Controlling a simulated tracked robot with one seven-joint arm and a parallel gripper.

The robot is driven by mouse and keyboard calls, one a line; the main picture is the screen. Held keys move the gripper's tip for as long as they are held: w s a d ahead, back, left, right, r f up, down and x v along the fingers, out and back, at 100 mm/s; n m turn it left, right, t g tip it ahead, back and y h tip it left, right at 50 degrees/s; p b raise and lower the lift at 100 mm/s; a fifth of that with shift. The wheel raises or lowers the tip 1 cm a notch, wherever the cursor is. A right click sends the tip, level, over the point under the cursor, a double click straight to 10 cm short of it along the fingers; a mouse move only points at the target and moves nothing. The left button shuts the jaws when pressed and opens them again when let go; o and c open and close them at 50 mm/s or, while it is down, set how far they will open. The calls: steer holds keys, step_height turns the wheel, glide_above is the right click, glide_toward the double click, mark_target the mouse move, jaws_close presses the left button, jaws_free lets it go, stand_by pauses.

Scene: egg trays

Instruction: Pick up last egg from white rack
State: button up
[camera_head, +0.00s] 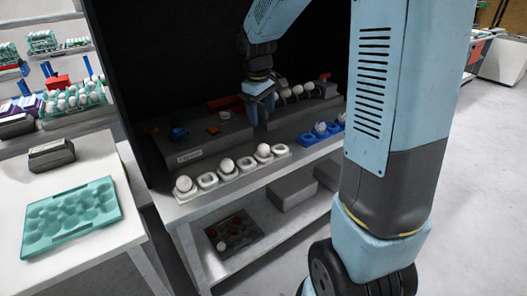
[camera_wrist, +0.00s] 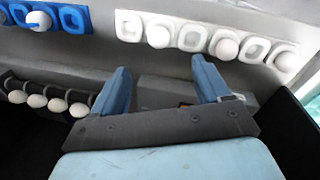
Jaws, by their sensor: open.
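The white rack (camera_head: 208,181) lies along the front of the shelf top and holds three white eggs with empty slots between them: a left egg (camera_head: 183,184), a middle egg (camera_head: 227,166) and a right egg (camera_head: 263,150). In the wrist view the white rack (camera_wrist: 193,39) crosses the upper right, with its eggs (camera_wrist: 228,47) spaced along it. My gripper (camera_head: 262,107) is above the shelf behind the rack. Its two blue fingers show apart in the wrist view (camera_wrist: 162,84), with nothing between them. It touches no egg in the rack.
A blue rack (camera_head: 308,139) with one egg (camera_head: 320,127) stands to the right. A dark holder behind carries several eggs (camera_head: 297,90). Black panels enclose the shelf at the back and side. A teal egg tray (camera_head: 70,250) lies empty on the left table.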

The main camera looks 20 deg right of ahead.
mark_target(262, 145)
steer(key=shift+n, duration=0.3)
steer(key=w+f, duration=0.1)
steer(key=f, duration=0.4)
steer(key=w+f, duration=0.1)
steer(key=f, duration=0.4)
steer(key=w+d+f, duration=0.1)
steer(key=f, duration=0.4)
steer(key=shift+d+f, duration=0.1)
steer(key=shift+f, duration=0.05)
steer(key=shift+c, duration=0.2)
steer(key=c, duration=0.7)
